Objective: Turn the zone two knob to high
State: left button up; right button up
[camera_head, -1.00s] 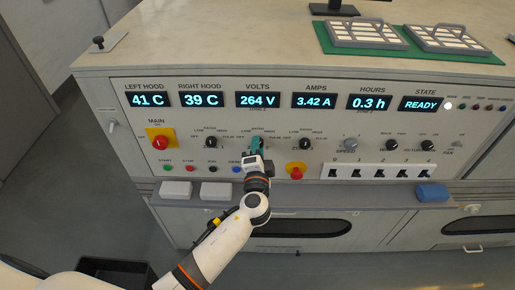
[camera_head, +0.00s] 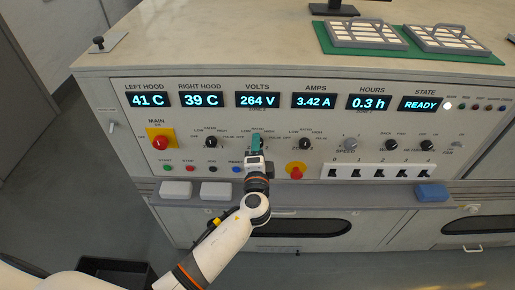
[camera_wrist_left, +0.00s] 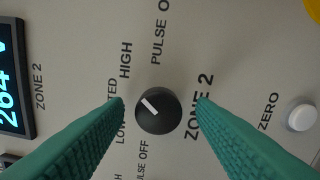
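The zone two knob (camera_wrist_left: 158,111) is round and black with a white pointer mark. In the left wrist view it sits on the panel between the word ZONE 2 and the printed settings. Its mark points to the upper left of that picture, roughly toward the HIGH side; the exact setting is unclear. My left gripper (camera_wrist_left: 161,103) has teal fingers, open, one on each side of the knob with gaps visible. In the head view my left gripper (camera_head: 257,142) is at the panel below the VOLTS display and hides the knob. My right gripper is not in view.
A similar black knob stands to the left (camera_head: 211,142) and another to the right (camera_head: 305,144). A red button on yellow (camera_head: 296,171) is at lower right of my gripper. A red main switch (camera_head: 160,142) is far left.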

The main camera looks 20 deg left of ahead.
pick_arm(q)
jog(key=b+v, duration=0.3)
jog(key=v, duration=0.9)
dwell(0.4)
jog(key=s+a+f+n+g+h, duration=0.1)
jog(key=s+f+g, duration=0.2)
jog(key=f, duration=0.9)
jog(key=s+f+g+h, duration=0.2)
jog(key=s+f+g, duration=0.15)
jog(key=f, duration=0.75)
jog(key=s+a+f+n+g+h, duration=0.1)
jog(key=s+f+g, duration=0.2)
jog(key=f, duration=0.9)
jog(key=s+a+f+n+g, duration=0.2)
jog(key=s+f, duration=0.4)
jog(key=s, duration=0.4)
jog(key=s+a+f+n+g, duration=0.2)
jog(key=s+f, duration=0.3)
jog(key=s, duration=0.5)
jog(key=s+a+f+n+g+h, duration=0.1)
jog(key=s+a+f+n+g, duration=0.2)
jog(key=s+f, duration=0.3)
jog(key=s+a+n, duration=0.1)
jog(key=s, duration=0.3)
jog(key=shift+f+n, duration=0.3)
jog(key=shift+f, duration=0.05)
